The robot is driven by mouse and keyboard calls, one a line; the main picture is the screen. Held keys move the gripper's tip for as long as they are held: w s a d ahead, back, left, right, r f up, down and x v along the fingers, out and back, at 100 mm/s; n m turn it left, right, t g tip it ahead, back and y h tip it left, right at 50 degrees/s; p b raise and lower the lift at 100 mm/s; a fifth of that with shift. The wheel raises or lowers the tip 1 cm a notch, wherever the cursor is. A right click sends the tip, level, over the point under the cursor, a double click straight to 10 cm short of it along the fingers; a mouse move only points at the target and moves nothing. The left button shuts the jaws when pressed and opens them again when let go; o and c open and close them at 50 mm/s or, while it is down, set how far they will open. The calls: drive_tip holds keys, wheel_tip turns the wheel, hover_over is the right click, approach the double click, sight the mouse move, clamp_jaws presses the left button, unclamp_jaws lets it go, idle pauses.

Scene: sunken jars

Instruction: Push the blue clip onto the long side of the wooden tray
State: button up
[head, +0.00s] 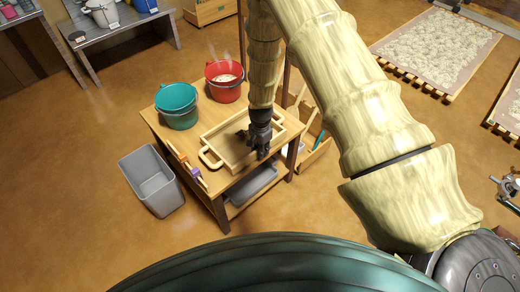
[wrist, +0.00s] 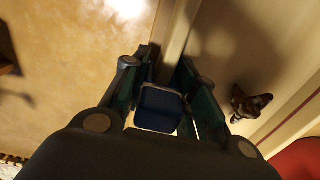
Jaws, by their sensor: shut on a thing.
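The wooden tray (head: 212,143) lies on the wooden table, with a looped handle at each end. My gripper (head: 262,152) points down at the tray's long side nearer my body in the head view. In the wrist view, my gripper (wrist: 160,92) is shut on the blue clip (wrist: 160,110), which sits between the two fingers. The tray's long wall (wrist: 178,40) runs up to the fingers and passes behind the clip. I cannot tell whether the clip touches or grips the wall. The clip is hidden in the head view.
A dark object (wrist: 248,103) lies inside the tray. A teal bucket (head: 177,108) and a red bucket (head: 222,90) stand behind the tray. Small coloured pieces (head: 196,174) sit along the table's left edge. A grey bin (head: 153,182) stands on the floor at left.

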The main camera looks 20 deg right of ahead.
drive_tip(key=o, duration=0.7)
drive_tip(key=shift+o, duration=0.2)
wheel_tip(320, 180, up, 12)
drive_tip(key=shift+s, duration=0.1)
drive_tip(key=shift+d, duration=0.1)
